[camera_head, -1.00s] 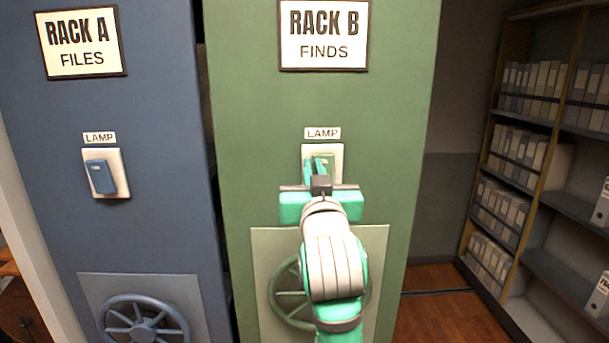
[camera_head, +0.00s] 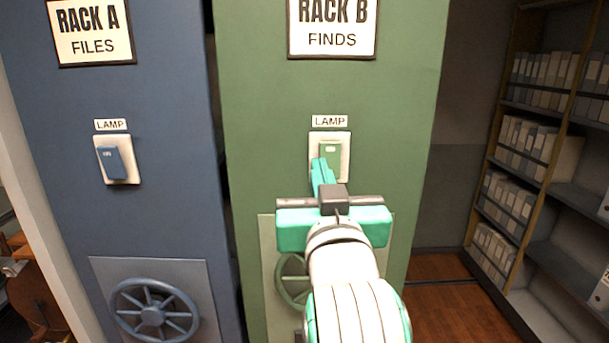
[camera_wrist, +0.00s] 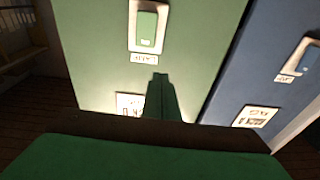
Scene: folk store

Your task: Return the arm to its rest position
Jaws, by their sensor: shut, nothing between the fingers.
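My gripper (camera_head: 320,168) is shut and empty, its teal fingers pointing at the green panel of Rack B. In the head view its tips overlap the lower left of the green lamp switch (camera_head: 331,149) on its pale plate; I cannot tell there how far apart they are. In the wrist view the switch (camera_wrist: 147,28) shows whole and the shut fingers (camera_wrist: 160,78) end apart from it in the picture, by the lamp label. My arm covers much of Rack B's handwheel (camera_head: 290,283).
At left, blue Rack A (camera_head: 165,60) carries its own lamp switch (camera_head: 112,162) and a handwheel (camera_head: 153,309). Shelves with pale file boxes (camera_head: 528,139) stand at right. Some wooden floor (camera_head: 440,300) is clear between Rack B and the shelves.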

